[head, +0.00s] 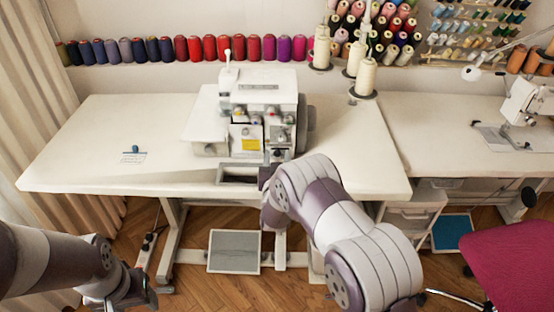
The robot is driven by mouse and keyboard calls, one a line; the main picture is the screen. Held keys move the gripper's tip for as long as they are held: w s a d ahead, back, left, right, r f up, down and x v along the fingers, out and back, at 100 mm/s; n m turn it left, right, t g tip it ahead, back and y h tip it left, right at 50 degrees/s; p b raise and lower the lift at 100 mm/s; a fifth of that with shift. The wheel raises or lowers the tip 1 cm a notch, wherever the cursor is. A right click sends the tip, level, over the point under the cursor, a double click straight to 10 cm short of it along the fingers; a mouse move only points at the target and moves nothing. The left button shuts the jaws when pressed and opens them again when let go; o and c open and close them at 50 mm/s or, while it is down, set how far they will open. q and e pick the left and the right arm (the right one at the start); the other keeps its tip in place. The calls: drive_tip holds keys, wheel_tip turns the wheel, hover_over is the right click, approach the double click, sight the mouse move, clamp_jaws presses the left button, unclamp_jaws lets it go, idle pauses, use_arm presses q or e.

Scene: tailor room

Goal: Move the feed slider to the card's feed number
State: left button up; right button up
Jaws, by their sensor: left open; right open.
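The white overlock machine (265,115) stands on the white table, with a yellow label on its front. Its feed slider is too small to make out. A small pale card (133,157) with a blue piece (135,149) at its top is on the left part of the table; its number cannot be read. My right gripper (266,177) is at the table's front edge, just in front of the machine's lower front, partly hidden by my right arm. My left gripper (137,297) is open and empty, low at the lower left, below the table's front edge.
A second sewing machine (525,102) is at the far right. A pedal (234,251) lies below; a magenta chair (515,260) is at the lower right.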

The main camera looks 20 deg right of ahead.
clamp_jaws()
drive_tip(key=shift+w+a+f+b, duration=0.15)
drive_tip(key=shift+w+a+b, duration=0.05)
drive_tip(key=shift+a+b, duration=0.4)
drive_tip(key=shift+a, duration=0.15)
unclamp_jaws()
drive_tip(key=v, duration=1.2)
drive_tip(key=shift+s+r+p, duration=0.2)
drive_tip(key=shift+s+p, duration=0.2)
drive_tip(key=shift+p, duration=0.05)
drive_tip(key=shift+a, duration=0.1)
